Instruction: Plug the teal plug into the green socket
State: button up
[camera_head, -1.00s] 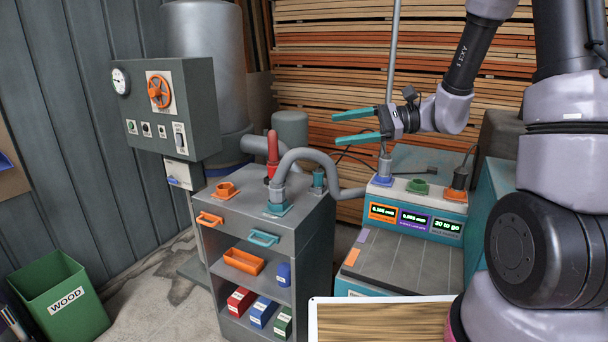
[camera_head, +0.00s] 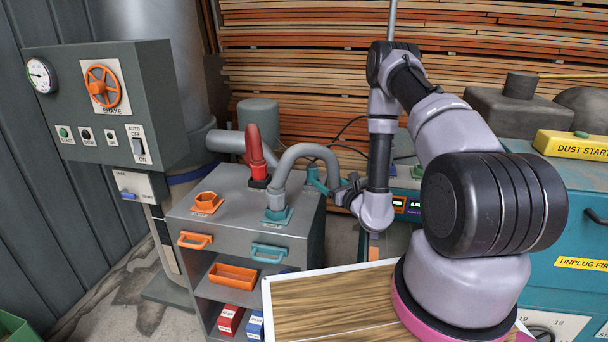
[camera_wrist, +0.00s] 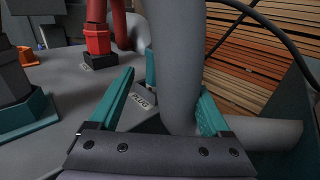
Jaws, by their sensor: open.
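My gripper (camera_head: 324,184) is open at the right rear edge of the grey cabinet, close to the bend of a grey hose. In the wrist view its two teal fingers (camera_wrist: 166,84) stand apart, with the grey hose (camera_wrist: 176,60) between them. A teal piece, probably the teal plug (camera_wrist: 150,70), shows just left of and behind the hose, beyond a "PLUG" label; most of it is hidden. In the head view I cannot separate the plug from the teal fingers. The green socket (camera_head: 417,171) is mostly hidden behind my arm on the machine at right.
The grey cabinet (camera_head: 235,210) carries an orange hexagonal socket (camera_head: 206,203), a red plug (camera_head: 256,150) and a hose in a teal collar (camera_head: 278,214). A wood-topped board (camera_head: 330,305) lies in front. A teal machine (camera_head: 570,205) stands at right.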

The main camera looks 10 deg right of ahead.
aim_at(307, 169)
jog(key=x, duration=1)
jog(key=shift+w+a+f, duration=0.2)
jog(key=shift+w+a, duration=0.1)
grip_shut()
jog(key=shift+r, duration=0.1)
